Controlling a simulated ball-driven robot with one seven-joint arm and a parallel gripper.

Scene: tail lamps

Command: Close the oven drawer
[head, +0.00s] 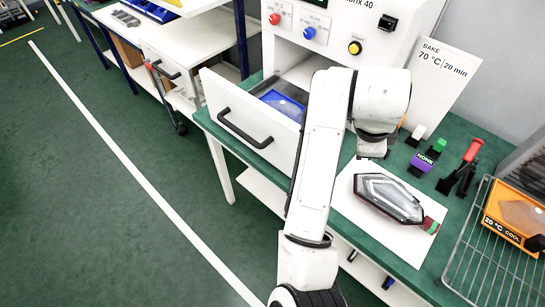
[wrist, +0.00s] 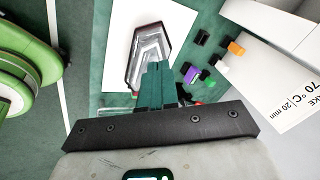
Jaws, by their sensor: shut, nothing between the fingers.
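The oven drawer (head: 222,105) is pulled out from the white oven in the head view, with a black bar handle (head: 245,129) across its front. A blue item (head: 284,103) shows inside it, partly hidden by my arm. The white oven (head: 350,35) stands behind, with coloured buttons on its face. My gripper (head: 372,152) is to the right of the drawer, above the bench and apart from the handle. In the wrist view, my gripper's fingers (wrist: 156,84) are together and empty, in front of the tail lamp. The drawer cannot be made out in the wrist view.
A tail lamp (head: 388,197) lies on a white sheet on the green bench (head: 425,176). Small coloured blocks and a red-handled clamp (head: 472,152) stand right of it, near a wire rack (head: 492,262). Open green floor (head: 110,215) lies left of the drawer.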

